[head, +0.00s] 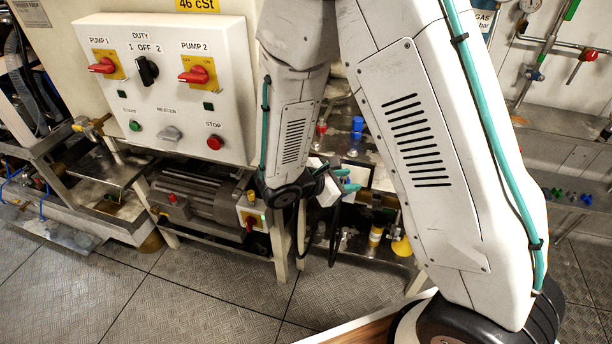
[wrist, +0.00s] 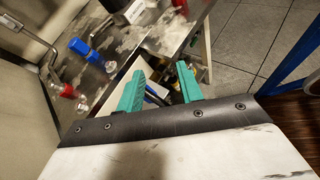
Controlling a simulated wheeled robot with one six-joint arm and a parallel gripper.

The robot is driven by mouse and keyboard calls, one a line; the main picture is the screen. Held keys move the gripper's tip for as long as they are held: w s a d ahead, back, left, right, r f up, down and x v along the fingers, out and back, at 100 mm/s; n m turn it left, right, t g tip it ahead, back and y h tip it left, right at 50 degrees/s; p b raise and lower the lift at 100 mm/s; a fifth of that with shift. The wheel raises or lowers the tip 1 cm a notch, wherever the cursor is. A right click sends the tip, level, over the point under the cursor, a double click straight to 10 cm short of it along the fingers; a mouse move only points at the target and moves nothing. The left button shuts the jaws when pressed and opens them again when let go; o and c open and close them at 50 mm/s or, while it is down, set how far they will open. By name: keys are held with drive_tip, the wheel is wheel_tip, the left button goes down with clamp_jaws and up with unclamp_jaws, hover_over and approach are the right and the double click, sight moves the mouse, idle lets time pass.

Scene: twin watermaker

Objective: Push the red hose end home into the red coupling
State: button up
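My gripper (wrist: 160,70) has two teal fingers apart, with nothing clearly held between them. In the head view my gripper (head: 350,180) is beyond my arm, low in front of the bench with the fittings. A red fitting (wrist: 68,92), probably the red coupling, is at the left in the wrist view, on a metal pipe and to the left of the fingers. A red piece (head: 321,128) also shows in the head view, above my gripper. I cannot clearly identify the red hose end; a small red part (wrist: 178,3) shows at the top of the wrist view.
A blue fitting (wrist: 78,46) stands near the red one; a blue piece (head: 357,125) shows in the head view. The pump control box (head: 165,85) is at left. Floor (head: 200,300) is clear in front.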

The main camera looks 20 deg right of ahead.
drive_tip(key=w+a+f+n+t+y, duration=0.5)
drive_tip(key=w+a+f+n+t, duration=0.35)
drive_tip(key=w+n, duration=0.25)
drive_tip(key=shift+g, duration=0.35)
drive_tip(key=x, duration=0.3)
drive_tip(key=f+x, duration=0.1)
drive_tip(key=x, duration=0.3)
drive_tip(key=shift+f, duration=0.2)
drive_tip(key=shift+a, duration=0.1)
drive_tip(key=c, duration=0.7)
